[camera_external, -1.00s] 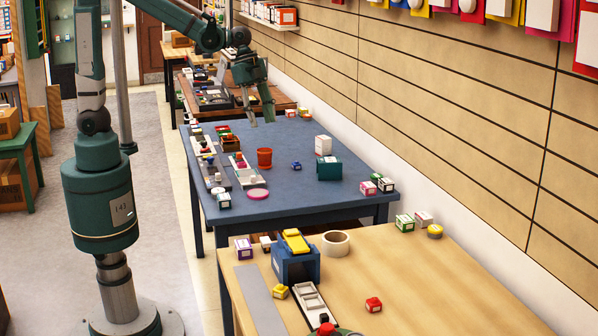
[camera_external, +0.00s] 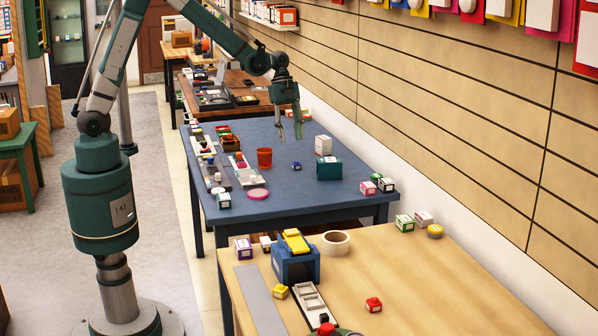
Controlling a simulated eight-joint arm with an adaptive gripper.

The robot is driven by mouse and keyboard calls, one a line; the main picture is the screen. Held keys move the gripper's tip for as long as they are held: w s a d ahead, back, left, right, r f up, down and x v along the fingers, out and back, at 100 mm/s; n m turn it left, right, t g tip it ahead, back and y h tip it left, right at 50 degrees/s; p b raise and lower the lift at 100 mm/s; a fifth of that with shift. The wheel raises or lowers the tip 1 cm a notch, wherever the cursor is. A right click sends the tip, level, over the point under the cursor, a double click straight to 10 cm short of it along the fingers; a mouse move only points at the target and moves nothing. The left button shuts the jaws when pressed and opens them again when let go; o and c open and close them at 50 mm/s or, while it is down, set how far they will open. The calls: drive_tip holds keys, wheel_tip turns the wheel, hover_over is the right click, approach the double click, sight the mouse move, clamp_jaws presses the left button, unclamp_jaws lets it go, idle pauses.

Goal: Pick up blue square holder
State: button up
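A small blue square piece (camera_external: 296,166) sits on the blue-topped table, right of a red-orange cup (camera_external: 264,158). A larger blue box-like holder (camera_external: 296,267) with a yellow item on top stands on the wooden table in front. I cannot tell which of the two is the blue square holder. My gripper (camera_external: 290,137) points down over the blue table, with its fingers apart and nothing between them. In the picture it is just above the small blue piece, apart from it.
A teal box (camera_external: 328,170) and a white box (camera_external: 323,144) stand right of the small blue piece. A pink disc (camera_external: 257,194) and trays (camera_external: 243,174) with small items lie to the left. The blue tabletop (camera_external: 300,196) is clear towards the front.

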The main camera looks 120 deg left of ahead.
drive_tip(key=m, duration=0.1)
approach(296, 164)
drive_tip(key=shift+a+f+h, duration=0.4)
drive_tip(key=shift+a+f, duration=0.1)
drive_tip(key=shift+a, duration=0.15)
drive_tip(key=shift+f, duration=0.1)
drive_tip(key=shift+x, duration=1.2)
drive_tip(key=shift+w+f, duration=0.1)
drive_tip(key=shift+b+x, duration=0.75)
drive_tip(key=shift+x, duration=1.75)
drive_tip(key=shift+d, duration=0.15)
drive_tip(key=shift+c, duration=0.5)
drive_tip(key=c, duration=0.8)
